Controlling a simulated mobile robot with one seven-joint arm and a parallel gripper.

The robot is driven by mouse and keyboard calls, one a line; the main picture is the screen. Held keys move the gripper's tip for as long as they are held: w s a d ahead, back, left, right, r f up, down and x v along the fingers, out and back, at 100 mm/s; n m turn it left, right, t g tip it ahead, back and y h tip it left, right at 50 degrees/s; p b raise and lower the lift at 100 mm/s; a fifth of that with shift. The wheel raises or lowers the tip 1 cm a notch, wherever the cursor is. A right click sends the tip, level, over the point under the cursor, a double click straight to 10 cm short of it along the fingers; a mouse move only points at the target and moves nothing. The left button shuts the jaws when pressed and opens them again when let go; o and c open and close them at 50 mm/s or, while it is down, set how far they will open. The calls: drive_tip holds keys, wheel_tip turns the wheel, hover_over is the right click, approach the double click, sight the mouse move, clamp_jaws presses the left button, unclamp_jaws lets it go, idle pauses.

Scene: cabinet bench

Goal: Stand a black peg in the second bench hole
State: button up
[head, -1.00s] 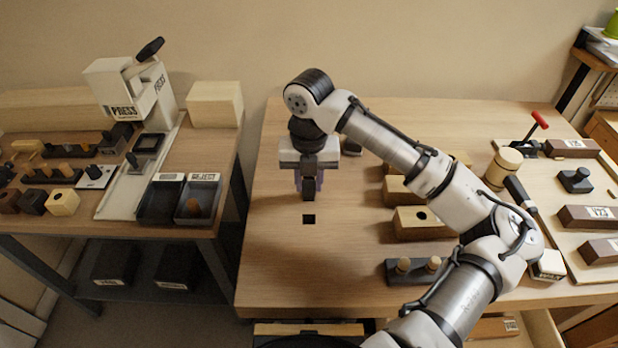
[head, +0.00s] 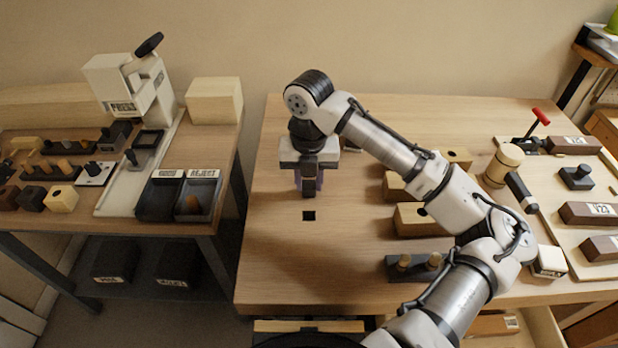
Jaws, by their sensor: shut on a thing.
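The bench top (head: 300,262) is bare around the square hole.
Wooden blocks with holes (head: 418,222) stand right of my gripper, partly behind my arm. A dark holder with wooden pegs (head: 412,267) sits in front of them. A mallet (head: 503,165) lies farther right. A press (head: 130,95) and dark trays (head: 199,197) are on the left table.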

drive_tip(key=shift+f, duration=0.35)
idle(0.6)
drive_tip(key=o, duration=1.3)
drive_tip(key=shift+c, duration=0.2)
drive_tip(key=shift+r, duration=0.1)
drive_tip(key=shift+r+p, duration=2.65)
drive_tip(key=shift+r, duration=0.8)
